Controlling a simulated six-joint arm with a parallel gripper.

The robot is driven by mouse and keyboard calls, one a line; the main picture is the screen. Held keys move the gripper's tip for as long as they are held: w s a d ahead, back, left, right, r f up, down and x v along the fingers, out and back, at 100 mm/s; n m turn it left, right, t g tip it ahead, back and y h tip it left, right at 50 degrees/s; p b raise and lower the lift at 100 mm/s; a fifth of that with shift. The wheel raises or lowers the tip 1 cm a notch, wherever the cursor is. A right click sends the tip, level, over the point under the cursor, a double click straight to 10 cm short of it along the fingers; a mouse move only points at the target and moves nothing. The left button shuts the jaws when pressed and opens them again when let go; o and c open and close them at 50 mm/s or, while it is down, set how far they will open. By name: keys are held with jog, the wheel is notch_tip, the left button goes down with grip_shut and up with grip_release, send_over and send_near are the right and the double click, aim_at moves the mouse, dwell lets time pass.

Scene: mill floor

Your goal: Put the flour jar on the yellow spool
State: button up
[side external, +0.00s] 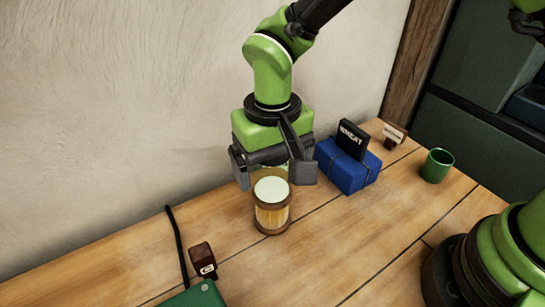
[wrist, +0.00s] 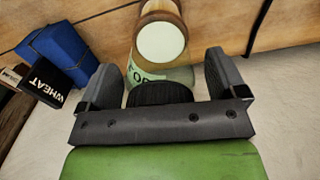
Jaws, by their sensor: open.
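The yellow spool (side external: 272,217) stands upright on the wooden table, with brown flanges and a pale round top. In the wrist view the spool (wrist: 161,41) is at the top centre, just beyond my fingers. The flour jar (wrist: 174,76) shows there as a pale green body with dark letters, partly covered by the spool and my gripper. It lies between my two fingers, on the wall side of the spool. In the side view the jar is mostly hidden behind the spool and fingers. My gripper (side external: 273,176) is open and low; contact with the jar cannot be told.
A blue tied package (side external: 347,169) with a black WHEAT block (side external: 352,140) stands close right of my gripper. Beyond are a small brown block (side external: 394,135) and a green cup (side external: 437,165). A dark brown stamp (side external: 203,258), green case (side external: 195,297) and black cord (side external: 178,250) are front left.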

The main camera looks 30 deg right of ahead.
notch_tip(320, 180, up, 12)
jog(key=shift+f, duration=0.1)
jog(key=shift+r, duration=0.3)
jog(key=shift+d+r, duration=0.3)
jog(key=s+d+r+m+t+y, duration=0.1)
jog(key=s+d+r+t+y, duration=0.15)
jog(key=s+d+r, duration=0.4)
jog(key=s+d+m+t, duration=0.2)
jog(key=s+d+t, duration=0.2)
jog(key=s+d, duration=0.5)
jog(key=shift+f+t, duration=0.25)
jog(key=shift+t, duration=0.1)
